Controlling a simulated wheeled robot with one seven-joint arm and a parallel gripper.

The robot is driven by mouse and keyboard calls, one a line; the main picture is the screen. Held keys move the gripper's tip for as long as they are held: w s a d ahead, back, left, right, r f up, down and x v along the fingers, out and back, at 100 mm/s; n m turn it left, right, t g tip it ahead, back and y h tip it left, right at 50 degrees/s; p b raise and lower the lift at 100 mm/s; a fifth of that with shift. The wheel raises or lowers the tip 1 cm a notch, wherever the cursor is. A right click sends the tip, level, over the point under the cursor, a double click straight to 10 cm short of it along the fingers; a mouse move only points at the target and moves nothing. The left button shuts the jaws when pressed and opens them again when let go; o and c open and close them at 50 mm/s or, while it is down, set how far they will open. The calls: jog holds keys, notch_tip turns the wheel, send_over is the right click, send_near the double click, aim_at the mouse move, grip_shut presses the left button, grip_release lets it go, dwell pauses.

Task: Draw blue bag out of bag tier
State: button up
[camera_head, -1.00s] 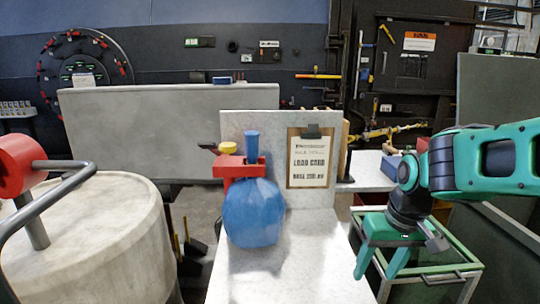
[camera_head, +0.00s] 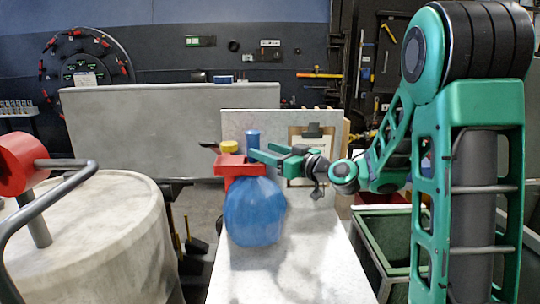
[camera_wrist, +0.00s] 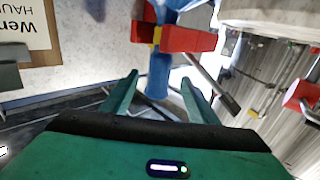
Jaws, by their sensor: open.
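The blue bag (camera_head: 254,212) hangs round and full below a red bag tier (camera_head: 235,166). Its narrow blue neck (camera_head: 252,139) stands up above the tier. In the wrist view the neck (camera_wrist: 158,78) points down the picture from the red tier (camera_wrist: 188,39), with part of the bag at the top edge. My gripper (camera_head: 263,152) reaches in from the right at neck height, just above the tier. In the wrist view my open fingers (camera_wrist: 159,80) lie on either side of the neck's end, with gaps visible. Whether either finger touches it I cannot tell.
A pale worktop (camera_head: 290,270) lies below the bag. A clipboard card (camera_head: 298,160) on the upright panel is partly covered by my arm. A large pale drum (camera_head: 95,235) with a red-ended handle stands left. A green-framed bin (camera_head: 385,240) stands right.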

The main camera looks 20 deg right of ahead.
jog(key=x, duration=1)
jog(key=shift+w, duration=0.15)
grip_shut()
jog(key=shift+r, duration=0.1)
jog(key=shift+w+r, duration=0.1)
jog(key=shift+r, duration=0.2)
jog(key=shift+d, duration=0.1)
jog(key=s+d, duration=0.4)
jog(key=d, duration=0.8)
dwell(1.8)
jog(key=shift+d+f, duration=0.1)
jog(key=shift+f, duration=0.2)
dwell(0.7)
grip_release()
